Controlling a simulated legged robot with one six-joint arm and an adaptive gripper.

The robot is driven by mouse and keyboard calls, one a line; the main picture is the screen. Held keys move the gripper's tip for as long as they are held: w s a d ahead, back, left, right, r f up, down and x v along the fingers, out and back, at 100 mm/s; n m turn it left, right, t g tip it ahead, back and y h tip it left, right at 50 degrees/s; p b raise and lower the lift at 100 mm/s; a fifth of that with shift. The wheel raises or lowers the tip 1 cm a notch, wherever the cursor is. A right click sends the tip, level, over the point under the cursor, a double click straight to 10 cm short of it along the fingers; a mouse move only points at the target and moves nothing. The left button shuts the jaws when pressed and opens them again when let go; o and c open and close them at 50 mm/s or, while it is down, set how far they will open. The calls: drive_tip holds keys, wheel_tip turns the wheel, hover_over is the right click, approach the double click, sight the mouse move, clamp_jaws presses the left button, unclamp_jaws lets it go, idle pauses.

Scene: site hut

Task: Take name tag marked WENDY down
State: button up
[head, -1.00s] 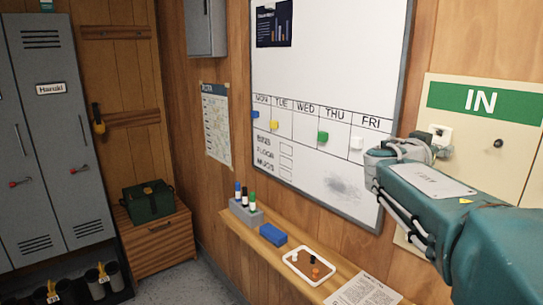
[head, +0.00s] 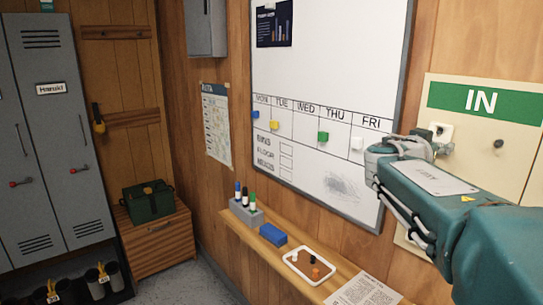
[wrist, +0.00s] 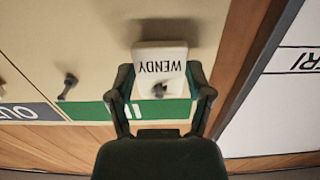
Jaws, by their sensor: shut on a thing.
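The white name tag marked WENDY (wrist: 160,57) shows upside down in the wrist view, in front of the cream board near its green IN strip (wrist: 170,110). A dark peg shows at the tag's hole, so the tag looks to be still on it. My gripper (wrist: 158,75) has one finger on each side of the tag and is shut on it. In the head view the tag (head: 440,131) shows at the board's left side, just past my gripper (head: 430,146), which partly hides it.
An empty peg (head: 499,144) stands on the cream board (head: 515,165); a dark OUT strip (wrist: 30,112) shows in the wrist view. A whiteboard (head: 330,60) hangs left of the board. A shelf (head: 262,250) below holds markers, a blue block and a white tray (head: 309,277).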

drive_tip(key=shift+s+r, duration=0.1)
drive_tip(key=v, duration=0.6)
drive_tip(key=shift+s+a, duration=0.2)
drive_tip(key=shift+a, duration=0.15)
idle(0.7)
